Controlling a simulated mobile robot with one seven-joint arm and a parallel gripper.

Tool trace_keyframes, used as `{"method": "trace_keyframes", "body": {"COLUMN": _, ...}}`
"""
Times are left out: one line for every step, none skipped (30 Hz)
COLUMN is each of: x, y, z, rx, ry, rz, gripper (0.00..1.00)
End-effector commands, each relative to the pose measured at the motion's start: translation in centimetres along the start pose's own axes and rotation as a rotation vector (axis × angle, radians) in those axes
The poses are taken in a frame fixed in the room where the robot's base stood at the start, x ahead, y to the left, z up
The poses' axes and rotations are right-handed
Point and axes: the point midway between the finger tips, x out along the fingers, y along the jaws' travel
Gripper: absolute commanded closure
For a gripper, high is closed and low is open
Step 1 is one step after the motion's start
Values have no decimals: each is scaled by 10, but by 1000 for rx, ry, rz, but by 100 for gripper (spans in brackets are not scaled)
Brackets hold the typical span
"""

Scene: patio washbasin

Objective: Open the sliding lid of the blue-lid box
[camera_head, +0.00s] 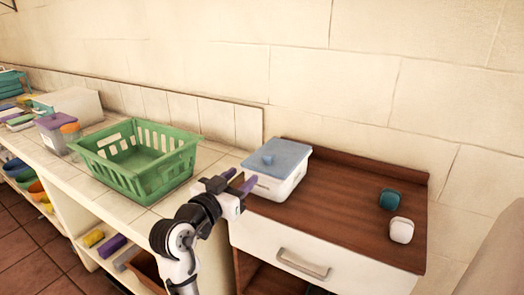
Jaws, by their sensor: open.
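The blue-lid box (275,185) stands at the left back of the brown wooden cabinet top. It has a white body and a blue lid (278,155) with a small blue knob (267,160) toward the lid's left side. The lid covers the box top. My gripper (239,181) is just left of the box, near its upper left side, with its purple-tipped fingers apart and empty. I cannot tell whether a fingertip touches the box.
A green basket (118,180) stands on the tiled counter to the left. A teal object (391,199) and a white object (401,230) sit on the cabinet's right side. Bare wood (335,200) lies between them and the box.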

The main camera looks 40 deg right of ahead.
Motion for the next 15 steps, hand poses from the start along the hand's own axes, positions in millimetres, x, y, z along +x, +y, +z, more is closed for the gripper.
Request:
{"method": "trace_keyframes", "body": {"x": 6, "y": 4, "z": 1, "rx": -1, "ry": -7, "rz": 14, "gripper": 55}}
{"method": "trace_keyframes", "body": {"x": 8, "y": 5, "z": 1, "rx": -2, "ry": -9, "rz": 17, "gripper": 55}}
{"method": "trace_keyframes", "body": {"x": 13, "y": 5, "z": 0, "rx": -1, "ry": -9, "rz": 17, "gripper": 55}}
{"method": "trace_keyframes", "body": {"x": 17, "y": 5, "z": 0, "rx": -1, "ry": -9, "rz": 16, "gripper": 55}}
{"method": "trace_keyframes", "body": {"x": 22, "y": 5, "z": 0, "rx": -1, "ry": -10, "rz": 16, "gripper": 55}}
{"method": "trace_keyframes", "body": {"x": 29, "y": 5, "z": 0, "rx": -1, "ry": -9, "rz": 16, "gripper": 55}}
{"method": "trace_keyframes", "body": {"x": 35, "y": 5, "z": 0, "rx": -2, "ry": -10, "rz": 16, "gripper": 55}}
{"method": "trace_keyframes", "body": {"x": 41, "y": 5, "z": -1, "rx": -3, "ry": -10, "rz": 15, "gripper": 55}}
{"method": "trace_keyframes", "body": {"x": 50, "y": 5, "z": -1, "rx": -3, "ry": -9, "rz": 15, "gripper": 55}}
{"method": "trace_keyframes", "body": {"x": 57, "y": 5, "z": -1, "rx": -1, "ry": -9, "rz": 15, "gripper": 55}}
{"method": "trace_keyframes", "body": {"x": 63, "y": 5, "z": -2, "rx": -1, "ry": -8, "rz": 14, "gripper": 55}}
{"method": "trace_keyframes", "body": {"x": 72, "y": 5, "z": -1, "rx": -2, "ry": -9, "rz": 14, "gripper": 55}}
{"method": "trace_keyframes", "body": {"x": 78, "y": 4, "z": -1, "rx": -2, "ry": -8, "rz": 13, "gripper": 55}}
{"method": "trace_keyframes", "body": {"x": 85, "y": 5, "z": -1, "rx": -2, "ry": -9, "rz": 13, "gripper": 55}}
{"method": "trace_keyframes", "body": {"x": 93, "y": 5, "z": -1, "rx": -1, "ry": -8, "rz": 12, "gripper": 55}}
